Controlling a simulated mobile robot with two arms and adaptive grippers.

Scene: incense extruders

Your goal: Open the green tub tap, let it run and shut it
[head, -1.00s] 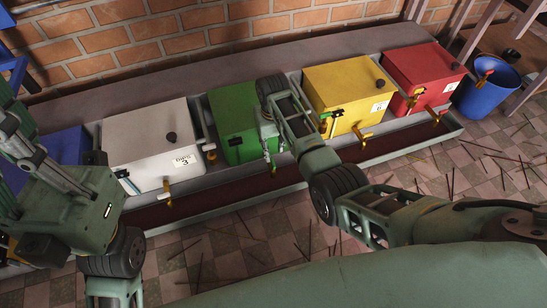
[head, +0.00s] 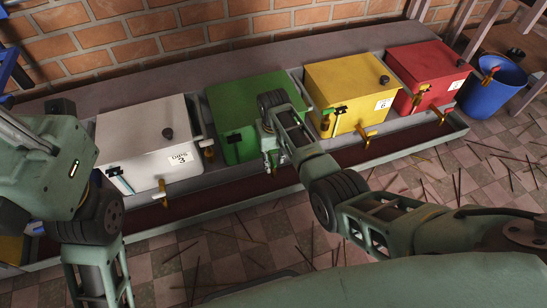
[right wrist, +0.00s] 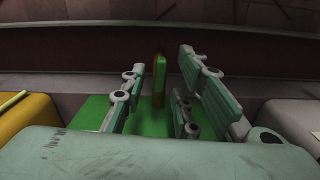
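The green tub (head: 230,102) stands between the white and yellow tubs. My right gripper (head: 269,160) hangs at its front right, covering its tap in the head view. In the right wrist view the right gripper (right wrist: 165,95) is open, with its fingers apart. The green tap handle (right wrist: 160,78) stands upright between them, with gaps on both sides and no visible contact. Whether the tap runs cannot be seen. My left arm is at the left of the head view; its gripper is out of frame.
A white tub (head: 150,135), yellow tub (head: 345,80) and red tub (head: 425,65) share the row, their taps facing front. A dark red trough (head: 230,193) runs before them. A blue bucket (head: 486,95) stands at right. Thin sticks lie scattered on the tiled floor.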

